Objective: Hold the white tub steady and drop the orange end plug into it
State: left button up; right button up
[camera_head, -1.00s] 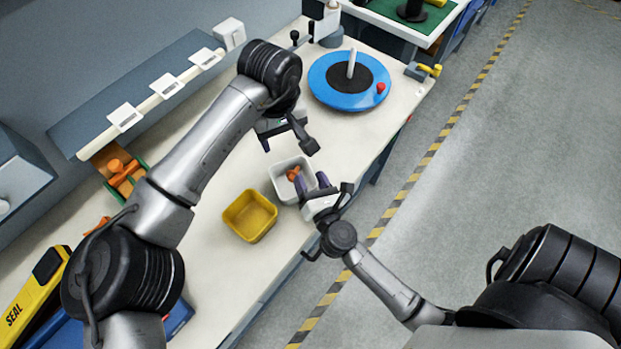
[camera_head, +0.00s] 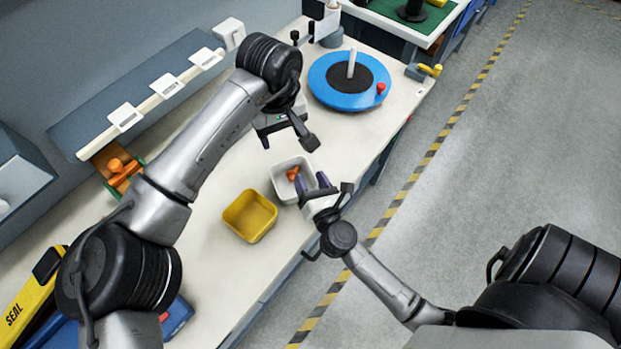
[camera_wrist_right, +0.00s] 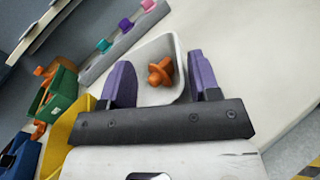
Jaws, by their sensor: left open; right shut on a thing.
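The white tub (camera_head: 279,188) stands on the bench near its front edge; it also shows in the right wrist view (camera_wrist_right: 146,58). The orange end plug (camera_head: 293,173) lies inside the tub, and in the right wrist view (camera_wrist_right: 160,71) it rests on the tub's floor. My right gripper (camera_head: 312,182) is shut on the tub, with its purple fingers (camera_wrist_right: 158,75) on either side of it in the right wrist view. My left gripper (camera_head: 288,143) is open and empty, above and just behind the tub, clear of the plug.
A yellow bin (camera_head: 250,216) stands close to the tub. A blue turntable (camera_head: 322,93) is at the bench's far end. A green box (camera_wrist_right: 58,91) with orange parts stands at the back. A grey rail (camera_wrist_right: 124,43) holds coloured pieces. Bare bench lies between tub and turntable.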

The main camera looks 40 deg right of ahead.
jog(key=shift+s+f, duration=0.1)
jog(key=shift+f, duration=0.35)
jog(key=o, duration=0.8)
jog(key=shift+d, duration=0.1)
jog(key=shift+o, duration=1.2)
jog(key=shift+s+a+r, duration=0.1)
jog(key=shift+a, duration=0.1)
